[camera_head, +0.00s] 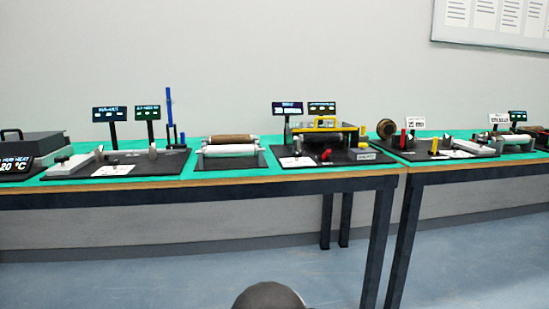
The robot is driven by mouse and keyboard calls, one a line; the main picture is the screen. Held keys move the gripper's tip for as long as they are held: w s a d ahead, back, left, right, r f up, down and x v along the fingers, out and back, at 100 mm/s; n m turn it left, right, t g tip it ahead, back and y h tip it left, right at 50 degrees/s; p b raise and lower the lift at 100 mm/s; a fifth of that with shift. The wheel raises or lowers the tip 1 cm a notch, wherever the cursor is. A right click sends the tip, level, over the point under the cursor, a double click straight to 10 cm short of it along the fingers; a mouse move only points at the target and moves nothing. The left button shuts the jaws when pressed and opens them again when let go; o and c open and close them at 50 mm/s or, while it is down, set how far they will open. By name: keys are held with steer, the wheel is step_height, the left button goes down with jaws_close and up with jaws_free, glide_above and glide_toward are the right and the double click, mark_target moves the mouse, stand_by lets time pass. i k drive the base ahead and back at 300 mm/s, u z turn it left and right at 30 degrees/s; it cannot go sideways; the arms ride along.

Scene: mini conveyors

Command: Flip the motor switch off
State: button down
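Several mini conveyor set-ups stand on green-topped tables, seen from some distance in the head view. One has two rollers (229,145), one brown and one pale, on a dark base. A black panel (330,152) to its right carries a yellow-framed unit (327,123), a small red lever (326,155) and a grey labelled block (362,154). Which part is the motor switch cannot be told, as labels are too small to read. My gripper is not in view; a dark rounded shape, possibly part of me, shows at the bottom edge.
The green table (225,177) has dark legs, and a second table (475,161) adjoins it on the right. Small dark displays (109,114) stand on posts. A grey box (32,145) sits at the far left. The blue floor (180,270) in front is clear.

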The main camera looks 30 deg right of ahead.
mark_target(328, 152)
steer(key=u, duration=0.35)
steer(key=i, duration=0.65)
steer(key=z, duration=0.6)
steer(key=i, duration=0.55)
steer(key=z, duration=0.7)
